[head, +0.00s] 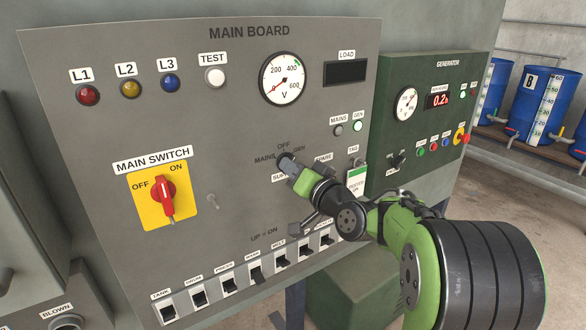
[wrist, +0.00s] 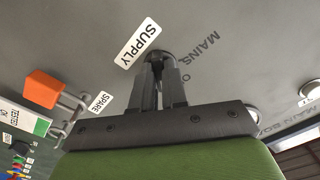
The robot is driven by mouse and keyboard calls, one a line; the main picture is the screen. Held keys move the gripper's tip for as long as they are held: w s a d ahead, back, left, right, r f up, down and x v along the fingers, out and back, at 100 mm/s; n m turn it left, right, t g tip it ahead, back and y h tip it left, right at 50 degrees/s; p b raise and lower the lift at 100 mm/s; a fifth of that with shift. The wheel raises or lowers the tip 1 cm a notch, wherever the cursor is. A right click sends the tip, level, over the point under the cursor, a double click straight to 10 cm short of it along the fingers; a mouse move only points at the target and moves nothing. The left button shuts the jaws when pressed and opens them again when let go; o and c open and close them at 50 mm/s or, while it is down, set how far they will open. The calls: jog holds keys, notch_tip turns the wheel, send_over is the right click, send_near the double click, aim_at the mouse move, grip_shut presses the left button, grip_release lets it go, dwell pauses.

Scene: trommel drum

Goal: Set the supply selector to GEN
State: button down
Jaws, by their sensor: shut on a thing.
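The supply selector (head: 281,158) is a small dark knob on the grey main board, with MAINS, OFF and GEN marked around it. My gripper (head: 287,164) is shut on this knob, reaching in from the lower right. In the wrist view, both fingers of my gripper (wrist: 158,78) are closed at the dark round selector (wrist: 159,56), just beside the SUPPLY label (wrist: 139,43). The fingers cover most of the knob, so I cannot tell which mark it points to. GEN and OFF are readable in the head view.
The main switch (head: 165,196) is a red handle on a yellow plate at left. A row of toggle switches (head: 255,274) runs below. An orange block (wrist: 43,86) hangs near the SPARE label. The green generator panel (head: 430,115) stands at right, with blue drums (head: 540,95) beyond.

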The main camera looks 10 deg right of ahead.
jog(key=shift+m+p, duration=0.55)
jog(key=shift+m, duration=1.75)
jog(key=c, duration=1.2)
grip_release()
jog(key=shift+o, duration=0.2)
jog(key=shift+s, duration=0.1)
jog(key=b+v, duration=0.2)
jog(key=v, duration=1.3)
jog(key=shift+s, duration=0.3)
jog(key=shift+d, duration=0.1)
